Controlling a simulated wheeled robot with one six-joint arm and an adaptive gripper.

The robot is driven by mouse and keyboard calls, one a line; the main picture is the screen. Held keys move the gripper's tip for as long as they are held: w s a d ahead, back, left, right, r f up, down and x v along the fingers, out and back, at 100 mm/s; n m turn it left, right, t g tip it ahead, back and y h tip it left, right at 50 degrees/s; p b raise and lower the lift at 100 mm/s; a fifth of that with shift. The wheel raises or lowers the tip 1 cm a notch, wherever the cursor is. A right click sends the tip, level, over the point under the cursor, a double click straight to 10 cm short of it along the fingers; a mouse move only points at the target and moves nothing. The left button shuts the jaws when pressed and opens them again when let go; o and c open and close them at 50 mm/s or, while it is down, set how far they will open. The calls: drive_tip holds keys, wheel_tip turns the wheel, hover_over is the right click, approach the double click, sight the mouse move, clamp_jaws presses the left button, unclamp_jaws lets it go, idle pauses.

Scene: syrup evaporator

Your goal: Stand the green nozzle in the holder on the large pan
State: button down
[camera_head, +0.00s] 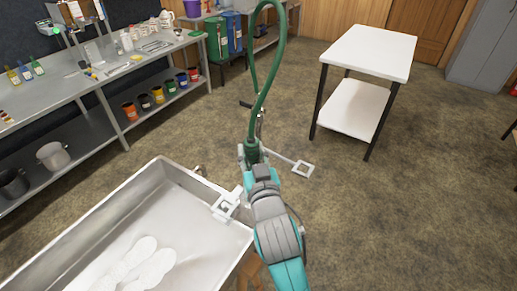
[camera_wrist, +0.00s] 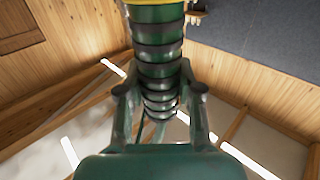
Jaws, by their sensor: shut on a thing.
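The large pan (camera_head: 180,168) is a shallow metal tray at the lower left of the head view. A pale square-ring holder (camera_head: 228,205) sits on its right-hand rim and looks empty. My gripper (camera_head: 253,164) is just beyond the pan's far right corner, up and right of this holder in the picture. In the wrist view the ribbed nozzle (camera_wrist: 160,52) stands between both fingers of my gripper (camera_wrist: 159,98). The nozzle's tip is hidden in the head view.
A white table (camera_head: 368,52) stands at the back right. A long metal bench (camera_head: 100,75) with bottles and pots runs along the left.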

drive_tip(key=s+a, duration=0.4)
drive_tip(key=a, duration=0.4)
drive_tip(key=shift+f, duration=0.25)
idle(0.4)
wheel_tip(320, 180, down, 6)
drive_tip(key=shift+f, duration=0.15)
idle(4.7)
drive_tip(key=c, duration=0.7)
unclamp_jaws()
drive_tip(key=s, duration=0.4)
drive_tip(key=s+d, duration=0.1)
drive_tip(key=s, duration=0.3)
drive_tip(key=s+d, duration=0.1)
drive_tip(key=s, duration=0.3)
